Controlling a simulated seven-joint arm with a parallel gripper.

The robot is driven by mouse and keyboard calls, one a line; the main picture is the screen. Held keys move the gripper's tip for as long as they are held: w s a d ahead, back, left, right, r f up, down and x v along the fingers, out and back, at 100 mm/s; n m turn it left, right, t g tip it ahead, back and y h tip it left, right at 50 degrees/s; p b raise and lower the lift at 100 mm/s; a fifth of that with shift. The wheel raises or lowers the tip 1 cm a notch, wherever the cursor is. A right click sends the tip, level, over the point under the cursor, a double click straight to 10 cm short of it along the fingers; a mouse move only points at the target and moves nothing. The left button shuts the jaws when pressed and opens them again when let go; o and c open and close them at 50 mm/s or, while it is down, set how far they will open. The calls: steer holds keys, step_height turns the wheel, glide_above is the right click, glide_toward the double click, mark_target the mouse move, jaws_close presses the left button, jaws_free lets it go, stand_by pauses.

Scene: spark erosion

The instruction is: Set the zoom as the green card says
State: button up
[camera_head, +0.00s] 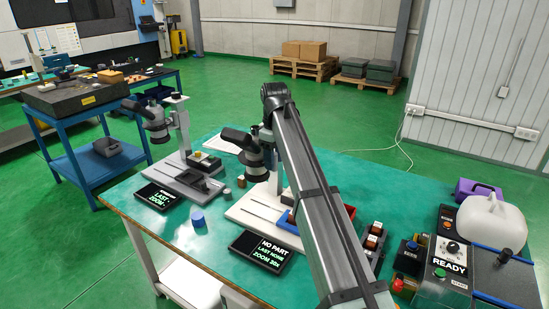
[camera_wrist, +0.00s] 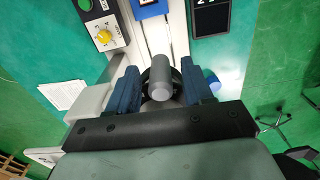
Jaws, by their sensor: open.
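The nearer microscope (camera_head: 246,148) stands on a white base (camera_head: 250,213) behind a display (camera_head: 263,250) reading "NO PART", "LAST NONE" and a zoom value that looks like 30x. In the wrist view my gripper (camera_wrist: 160,85) is open, its two blue fingers on either side of a grey cylindrical part (camera_wrist: 162,76); contact cannot be told. In the head view my arm hides most of the gripper. A second microscope (camera_head: 155,122) stands to the left with its own display (camera_head: 159,196). I cannot pick out a green card. A yellow numbered dial (camera_wrist: 103,37) shows in the wrist view.
White paper (camera_wrist: 65,96) lies left of the gripper. The table's front left is mostly clear.

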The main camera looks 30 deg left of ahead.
step_height(320, 180, up, 12)
stand_by(0.6)
